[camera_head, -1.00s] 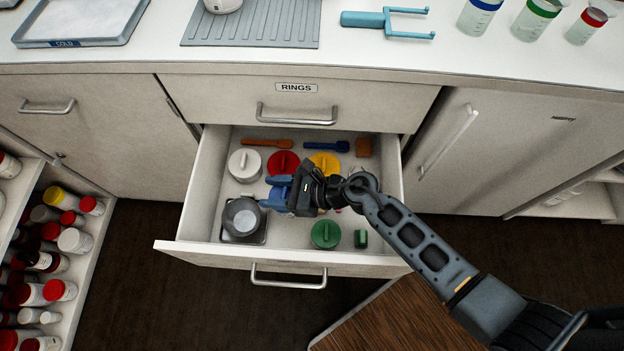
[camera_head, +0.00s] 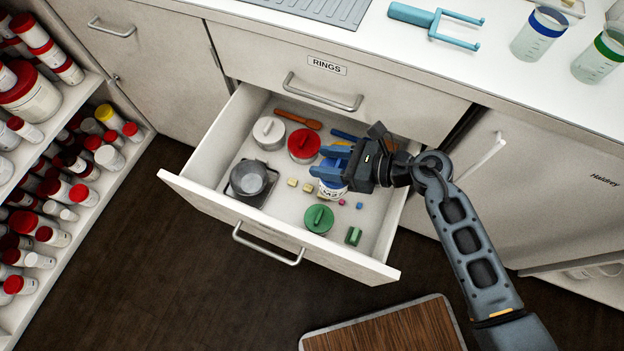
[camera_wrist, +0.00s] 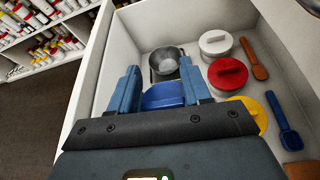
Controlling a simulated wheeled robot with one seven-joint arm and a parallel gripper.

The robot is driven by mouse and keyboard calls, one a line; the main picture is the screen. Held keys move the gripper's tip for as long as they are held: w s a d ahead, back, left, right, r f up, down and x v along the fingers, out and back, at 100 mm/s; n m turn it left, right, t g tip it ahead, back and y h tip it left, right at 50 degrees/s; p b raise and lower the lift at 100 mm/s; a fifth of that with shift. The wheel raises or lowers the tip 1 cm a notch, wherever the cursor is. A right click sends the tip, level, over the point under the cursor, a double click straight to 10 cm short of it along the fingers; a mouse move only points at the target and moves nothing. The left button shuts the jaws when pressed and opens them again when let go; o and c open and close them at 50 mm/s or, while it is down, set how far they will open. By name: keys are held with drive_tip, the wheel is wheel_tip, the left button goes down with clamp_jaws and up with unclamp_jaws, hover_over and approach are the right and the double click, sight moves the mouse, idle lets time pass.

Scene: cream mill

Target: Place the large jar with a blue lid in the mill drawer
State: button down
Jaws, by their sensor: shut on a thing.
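My gripper (camera_head: 328,163) is shut on the large jar (camera_head: 331,191), which has a white labelled body and a blue lid. In the wrist view the blue lid (camera_wrist: 163,96) sits between the two blue fingers. The jar is over or inside the open mill drawer (camera_head: 280,229), right of the red lid and behind the green lid. I cannot tell whether its base touches the drawer floor. My fingers and wrist hide part of the jar.
The drawer also holds a white-lidded jar (camera_head: 268,131), a red lid (camera_head: 303,144), a green lid (camera_head: 318,219), a metal pot (camera_head: 249,179), an orange spatula (camera_head: 299,119) and small blocks. A yellow lid (camera_wrist: 250,112) is partly hidden. A shelf of jars stands left.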

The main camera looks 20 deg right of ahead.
drive_tip(key=w+a+f+b, duration=0.1)
drive_tip(key=w+a+f, duration=0.2)
drive_tip(key=a+f, duration=0.8)
idle(0.4)
drive_tip(key=shift+f+b, duration=0.4)
drive_tip(key=shift+b, duration=0.2)
drive_tip(key=shift+f+b, duration=0.2)
drive_tip(key=shift+b, duration=0.1)
drive_tip(key=c, duration=0.5)
unclamp_jaws()
drive_tip(key=shift+r, duration=0.15)
